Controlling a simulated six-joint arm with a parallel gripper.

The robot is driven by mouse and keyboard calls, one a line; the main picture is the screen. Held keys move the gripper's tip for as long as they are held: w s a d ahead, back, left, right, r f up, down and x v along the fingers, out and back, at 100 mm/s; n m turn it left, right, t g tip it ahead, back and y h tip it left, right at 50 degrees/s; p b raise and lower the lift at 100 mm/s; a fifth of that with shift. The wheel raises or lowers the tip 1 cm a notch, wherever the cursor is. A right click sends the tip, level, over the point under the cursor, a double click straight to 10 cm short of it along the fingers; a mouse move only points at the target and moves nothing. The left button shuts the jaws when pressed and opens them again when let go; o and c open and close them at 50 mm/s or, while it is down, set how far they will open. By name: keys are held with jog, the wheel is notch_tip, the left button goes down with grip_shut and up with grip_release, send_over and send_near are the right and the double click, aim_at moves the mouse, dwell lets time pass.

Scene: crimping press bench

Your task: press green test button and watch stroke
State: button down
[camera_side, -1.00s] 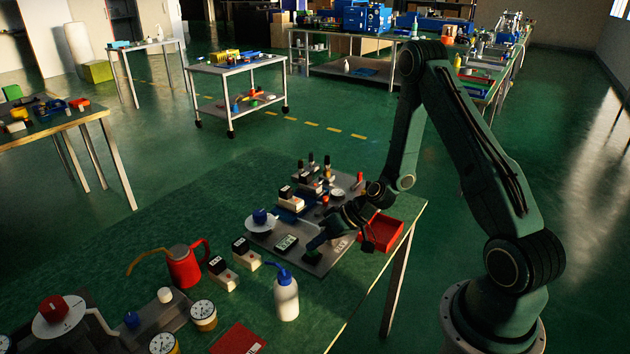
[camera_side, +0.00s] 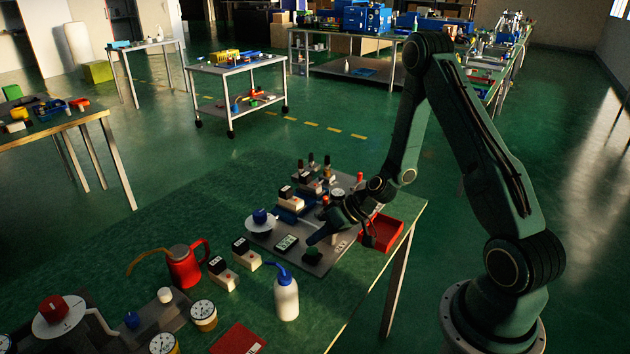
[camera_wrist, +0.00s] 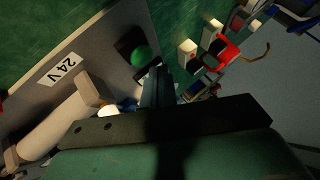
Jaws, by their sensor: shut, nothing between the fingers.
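The green test button (camera_side: 312,252) sits on a dark block near the front edge of the grey press plate (camera_side: 262,238). In the wrist view its round green cap (camera_wrist: 141,56) shows just ahead of the fingers. My gripper (camera_side: 310,241) is shut and empty, its tip just above and behind the button in the side view. In the wrist view the closed fingers (camera_wrist: 156,72) point toward the block beside the cap. The tip looks close to the button, but I cannot tell whether it touches.
A small display (camera_side: 286,243) and a blue knob on a white disc (camera_side: 261,220) are left of the button. A red tray (camera_side: 381,233) stands right of the plate. A white bottle (camera_side: 286,296) and a red kettle (camera_side: 185,265) stand in front and left.

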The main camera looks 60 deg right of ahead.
jog(key=shift+r, duration=0.1)
dwell(0.3)
jog(key=shift+r, duration=2.45)
notch_tip(320, 180, up, 15)
jog(key=n+g+h, duration=0.2)
jog(key=n+h, duration=0.1)
send_over(316, 251)
jog(key=s+a, duration=0.6)
jog(key=s, duration=0.2)
jog(key=s+r+h, duration=0.1)
jog(key=s+r, duration=0.3)
jog(key=s, duration=0.3)
jog(key=s+r+m+h, duration=0.1)
jog(key=s+r, duration=0.4)
jog(key=s, duration=0.2)
jog(key=shift+s+r, duration=0.15)
jog(key=shift+s, duration=0.15)
jog(key=c, duration=2.1)
grip_release()
jog(key=shift+a, duration=0.1)
